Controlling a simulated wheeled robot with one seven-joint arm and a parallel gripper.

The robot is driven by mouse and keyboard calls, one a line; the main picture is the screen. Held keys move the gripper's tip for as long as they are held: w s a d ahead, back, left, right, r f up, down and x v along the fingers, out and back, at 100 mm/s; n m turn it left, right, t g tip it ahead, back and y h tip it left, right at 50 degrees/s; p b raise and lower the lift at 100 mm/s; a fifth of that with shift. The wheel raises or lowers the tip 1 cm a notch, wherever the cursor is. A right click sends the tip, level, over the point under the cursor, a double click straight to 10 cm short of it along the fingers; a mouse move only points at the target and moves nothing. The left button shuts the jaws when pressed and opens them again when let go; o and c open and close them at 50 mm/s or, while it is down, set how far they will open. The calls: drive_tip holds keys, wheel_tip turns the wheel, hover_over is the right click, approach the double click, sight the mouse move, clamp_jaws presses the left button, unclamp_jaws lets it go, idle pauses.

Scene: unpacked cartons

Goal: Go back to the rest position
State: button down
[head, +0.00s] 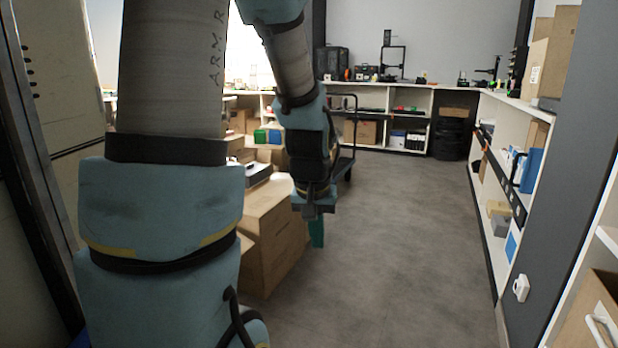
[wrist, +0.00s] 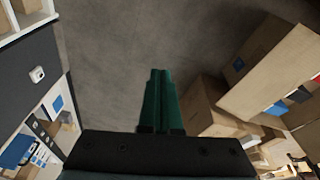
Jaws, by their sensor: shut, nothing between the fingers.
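My gripper (head: 317,232) hangs pointing down at the end of my arm, near the middle of the head view. Only its green fingers' lower part shows there, beside the cartons. In the wrist view my gripper (wrist: 160,75) has its two green fingers side by side, closed together with nothing between them. Below the fingertips is bare grey floor (wrist: 120,40). My blue-grey arm covers much of the left of the head view.
Large cardboard cartons (head: 275,235) stand just left of my gripper. A dark cart (head: 352,130) stands behind it. White shelves (head: 510,170) with boxes line the right wall, and more shelving runs along the back. The floor (head: 400,235) between is clear.

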drive_tip(key=s+a+n, duration=0.1)
drive_tip(key=s+a, duration=0.4)
drive_tip(key=a, duration=0.3)
drive_tip(key=w+p+v, duration=0.2)
drive_tip(key=p+v, duration=0.9)
drive_tip(key=p, duration=0.1)
drive_tip(key=w+d+r+p+v, duration=0.1)
drive_tip(key=w+p+v, duration=0.1)
drive_tip(key=p+v, duration=1)
drive_tip(key=shift+r+g+y, duration=0.25)
drive_tip(key=shift+g+y, duration=0.05)
drive_tip(key=shift+g, duration=0.1)
drive_tip(key=shift+d, duration=0.1)
